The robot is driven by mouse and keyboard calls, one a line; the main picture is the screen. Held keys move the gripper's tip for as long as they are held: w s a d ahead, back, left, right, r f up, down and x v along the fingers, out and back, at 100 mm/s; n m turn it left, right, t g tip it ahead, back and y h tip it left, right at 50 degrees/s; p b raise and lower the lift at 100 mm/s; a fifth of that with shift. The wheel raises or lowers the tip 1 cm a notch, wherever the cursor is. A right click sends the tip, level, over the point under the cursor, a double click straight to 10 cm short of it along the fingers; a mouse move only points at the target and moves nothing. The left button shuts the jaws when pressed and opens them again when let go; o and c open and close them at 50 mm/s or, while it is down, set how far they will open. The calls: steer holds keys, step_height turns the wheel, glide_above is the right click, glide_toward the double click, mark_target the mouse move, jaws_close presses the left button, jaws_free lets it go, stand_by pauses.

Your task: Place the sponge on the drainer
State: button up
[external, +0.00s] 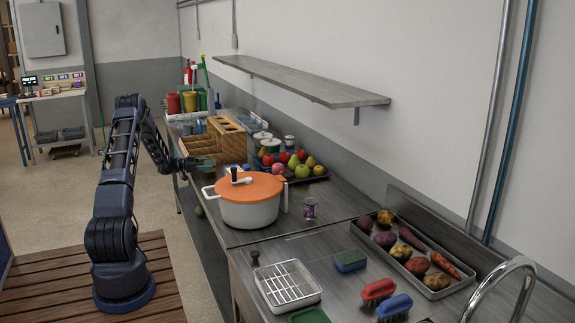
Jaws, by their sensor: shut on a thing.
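A sponge-like block (350,261), blue on top with green at the side, lies flat on the metal counter, right of the drainer. The drainer (288,284) is a white tray with a wire rack at the front of the counter; its rack looks empty. My gripper (204,162) is far from both, at the counter's left edge beside the wooden boxes. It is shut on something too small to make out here. The block lies apart from my gripper.
A white pot with an orange lid (250,200) stands between my gripper and the drainer. A can (310,208), red and blue brushes (378,291), a vegetable tray (435,283) and a faucet (515,270) are on the right. A shelf (300,80) hangs above.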

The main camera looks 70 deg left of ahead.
steer(key=shift+f, duration=0.9)
steer(key=shift+f, duration=0.25)
steer(key=o, duration=0.9)
steer(key=shift+c, duration=0.2)
steer(key=v, duration=1)
steer(key=shift+s+a, duration=0.15)
steer(key=shift+s, duration=0.25)
steer(key=shift+w+f, duration=0.1)
